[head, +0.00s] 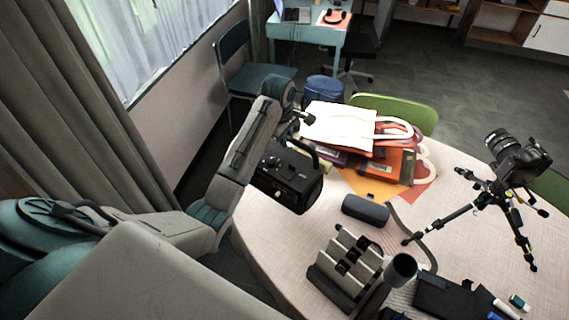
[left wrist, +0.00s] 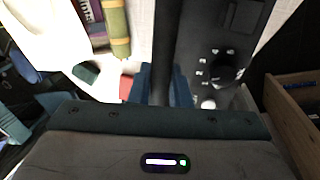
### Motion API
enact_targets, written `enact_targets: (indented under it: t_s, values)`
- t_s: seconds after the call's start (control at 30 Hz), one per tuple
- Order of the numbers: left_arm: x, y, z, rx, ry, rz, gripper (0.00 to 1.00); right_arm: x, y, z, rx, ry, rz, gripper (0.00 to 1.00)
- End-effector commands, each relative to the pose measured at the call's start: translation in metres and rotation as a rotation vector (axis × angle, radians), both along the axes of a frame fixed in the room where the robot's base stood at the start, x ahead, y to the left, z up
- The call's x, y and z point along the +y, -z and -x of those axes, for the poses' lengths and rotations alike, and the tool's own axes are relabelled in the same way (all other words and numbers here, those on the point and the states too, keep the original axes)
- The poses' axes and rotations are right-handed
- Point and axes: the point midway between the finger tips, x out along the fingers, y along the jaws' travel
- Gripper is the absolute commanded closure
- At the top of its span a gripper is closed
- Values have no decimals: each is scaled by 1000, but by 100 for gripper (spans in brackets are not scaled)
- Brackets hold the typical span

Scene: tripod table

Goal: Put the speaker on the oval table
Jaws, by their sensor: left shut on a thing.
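The speaker (head: 287,180) is a black box with a carry handle, at the left edge of the oval table (head: 275,248) in the head view. My left gripper (head: 297,130) is shut on the speaker at its handle, reaching from above. In the left wrist view the dark handle runs between the teal fingers (left wrist: 165,85), and the speaker's panel with knobs (left wrist: 215,70) is beside it. I cannot tell whether the speaker's base touches the table or hangs just above it. My right gripper is not in view.
Tote bags (head: 345,125) and books (head: 385,165) lie behind the speaker. A dark case (head: 365,210), a grey rack (head: 348,262) and a camera tripod (head: 487,195) stand to the right. Bare tabletop shows in front of the speaker. A green chair (head: 405,108) is behind the table.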

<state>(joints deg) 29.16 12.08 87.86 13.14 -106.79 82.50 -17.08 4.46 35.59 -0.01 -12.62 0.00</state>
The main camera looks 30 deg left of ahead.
Motion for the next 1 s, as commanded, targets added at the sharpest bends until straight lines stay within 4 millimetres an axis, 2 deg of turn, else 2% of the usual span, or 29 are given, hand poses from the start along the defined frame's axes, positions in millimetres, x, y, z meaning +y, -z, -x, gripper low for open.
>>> enact_targets:
  t_s: [0.03,0.23,0.47,0.7,1.0]
  values:
    - [0,3,0,1,0,0,100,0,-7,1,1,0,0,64]
    - [0,32,0,-2,-1,-1,100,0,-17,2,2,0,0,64]
    - [0,48,-1,-3,0,-1,100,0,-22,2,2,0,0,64]
    - [0,74,-1,-3,0,-1,100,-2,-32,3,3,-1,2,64]
    - [0,83,-1,-5,0,-1,100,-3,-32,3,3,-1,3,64]
